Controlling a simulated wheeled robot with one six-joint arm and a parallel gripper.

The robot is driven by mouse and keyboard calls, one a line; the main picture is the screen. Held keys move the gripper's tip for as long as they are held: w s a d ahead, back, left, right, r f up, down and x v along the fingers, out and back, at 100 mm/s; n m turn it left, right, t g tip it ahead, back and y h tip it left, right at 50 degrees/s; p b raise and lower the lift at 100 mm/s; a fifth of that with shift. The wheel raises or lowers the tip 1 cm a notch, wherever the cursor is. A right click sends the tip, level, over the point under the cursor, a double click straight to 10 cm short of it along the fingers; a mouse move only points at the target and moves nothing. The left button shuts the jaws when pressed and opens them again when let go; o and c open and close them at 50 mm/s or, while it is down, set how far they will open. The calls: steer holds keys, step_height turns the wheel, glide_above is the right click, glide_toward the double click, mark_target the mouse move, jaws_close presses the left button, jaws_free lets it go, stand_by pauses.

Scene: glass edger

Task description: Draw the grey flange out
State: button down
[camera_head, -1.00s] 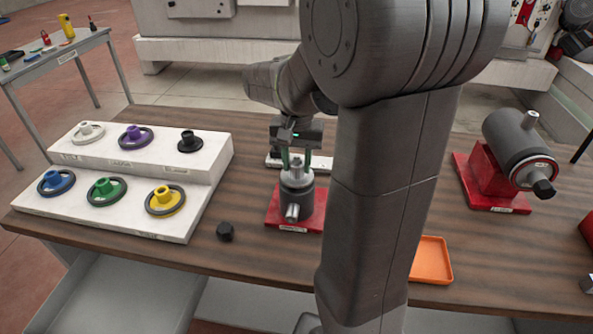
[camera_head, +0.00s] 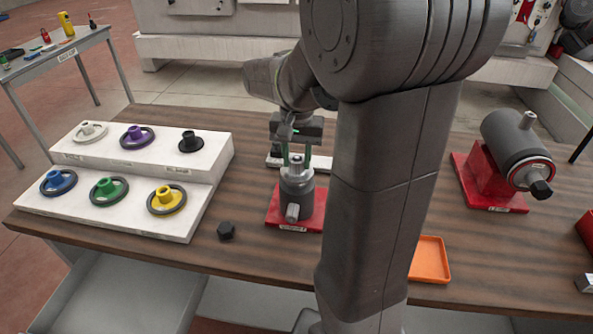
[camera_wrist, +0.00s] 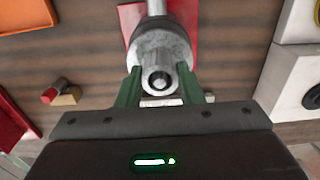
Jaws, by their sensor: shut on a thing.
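The grey flange (camera_head: 296,169) is a light metal piece at the top of a dark grey cylindrical holder (camera_head: 297,196) on a red base (camera_head: 318,213). My gripper (camera_head: 297,161) comes down from above, its green fingers on either side of the flange's hub. In the wrist view, the fingers of my gripper (camera_wrist: 160,88) close on the hub of the flange (camera_wrist: 160,52), which has a dark hole in its middle. The flange's lower part is hidden, so I cannot tell how deep it sits.
A white two-step rack (camera_head: 130,222) with several coloured flanges stands at left. An orange tray (camera_head: 431,262) is at right. A grey cylinder (camera_head: 515,145) on a red stand is farther right.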

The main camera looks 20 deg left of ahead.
steer(key=shift+r+p, duration=3.25)
steer(key=shift+r, duration=0.85)
steer(key=shift+r+p, duration=0.4)
steer(key=shift+r, duration=0.45)
step_height(320, 180, up, 2)
steer(key=shift+r, duration=0.1)
steer(key=shift+s, duration=0.1)
